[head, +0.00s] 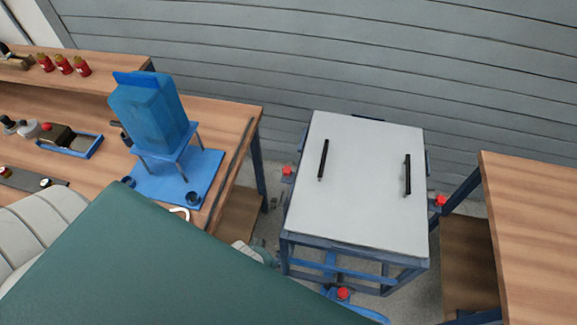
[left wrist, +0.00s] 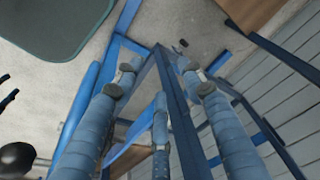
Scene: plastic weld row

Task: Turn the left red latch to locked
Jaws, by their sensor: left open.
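The left red latch (head: 287,171) is a small red knob at the left side of a white-topped cart (head: 370,210) with a blue frame. It is small in the head view, and I cannot tell its turn position. No red latch shows in the left wrist view. My left gripper (left wrist: 156,82) is open, with blue ribbed fingers and grey tips pointing at the blue cart frame (left wrist: 178,110). Nothing is visibly held, and I cannot tell whether the fingers touch the frame. In the head view the gripper is mostly hidden behind a dark green surface (head: 130,260). My right gripper is out of view.
The cart top carries two black handles (head: 323,160). Other red knobs sit at its right side (head: 440,200) and front (head: 343,293). A left bench (head: 235,130) holds a blue box (head: 150,115) on a stand. A wooden table (head: 535,220) stands right. A grey wall is behind.

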